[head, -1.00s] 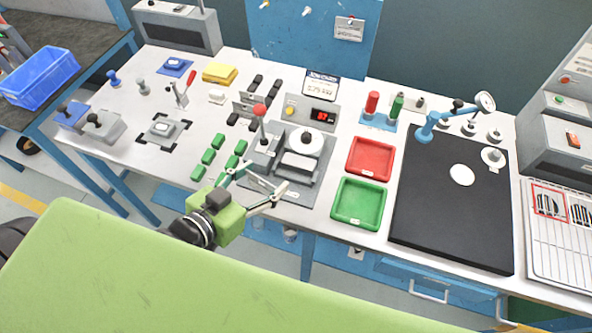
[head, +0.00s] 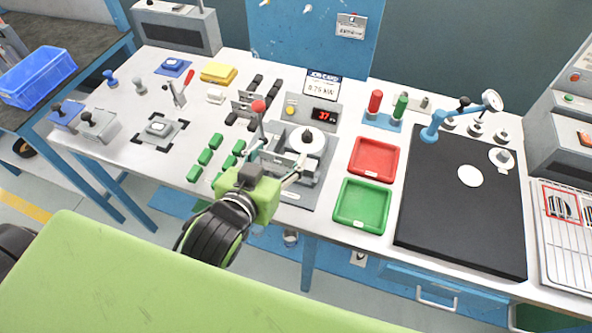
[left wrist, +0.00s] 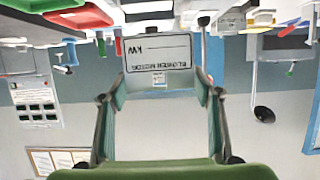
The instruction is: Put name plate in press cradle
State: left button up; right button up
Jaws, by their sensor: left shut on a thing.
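The name plate (left wrist: 158,52) is a pale plate with dark print reading BLOWER MOTOR and kW, upside down in the left wrist view. My left gripper (left wrist: 160,88) is shut on it, with one finger at each side edge. In the head view my left gripper (head: 276,170) reaches over the front of the grey press (head: 297,193), which has a red-knobbed lever (head: 258,106) and a white round part (head: 307,141). The plate is hard to make out there. The gripper hides part of the press front, and I cannot tell the cradle clearly. My right gripper is out of view.
Green blocks (head: 204,157) stand left of the press. A red tray (head: 374,157) and a green tray (head: 361,205) lie right of it. A job card (head: 322,85) reading 0.75 kW and a display (head: 325,116) stand behind. A black mat (head: 460,225) is farther right.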

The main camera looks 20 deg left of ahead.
pick_arm(q)
jog(key=w+f, duration=0.2)
jog(key=w+d+f, duration=0.1)
jog(key=w+f, duration=0.3)
jog(key=shift+w+d+f+p, duration=0.1)
jog(key=shift+d+p, duration=0.25)
jog(key=shift+d, duration=0.05)
jog(key=shift+w+f, duration=0.2)
jog(key=shift+f, duration=1.6)
